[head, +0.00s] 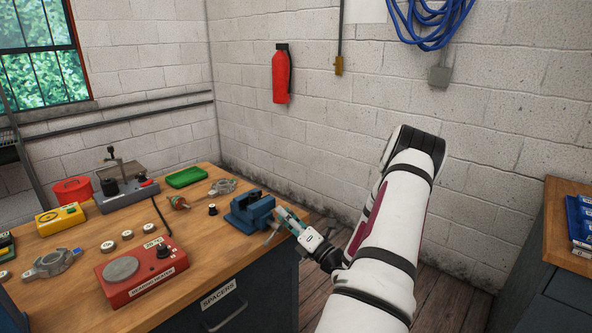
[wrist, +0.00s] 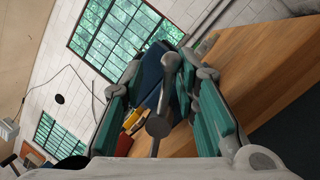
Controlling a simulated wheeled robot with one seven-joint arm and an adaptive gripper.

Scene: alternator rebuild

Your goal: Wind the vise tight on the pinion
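The blue vise (head: 246,213) stands at the right edge of the wooden bench; its blue body also shows between my fingers in the wrist view (wrist: 151,76). Its grey screw and handle (wrist: 158,124) point toward the wrist camera. My gripper (head: 281,218) is at the vise's right side, at the handle end. In the wrist view its teal fingers (wrist: 160,90) stand apart on either side of the handle, with gaps visible. The gripper looks open. I cannot make out the pinion in the jaws; the jaw opening is hidden or too small to tell.
A small dark cylinder (head: 212,209) and a rotor-like part (head: 179,202) lie left of the vise. A red bearing heater (head: 141,272), green tray (head: 187,177) and press-like fixture (head: 124,188) stand on the bench (head: 205,238). Floor is free right of it.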

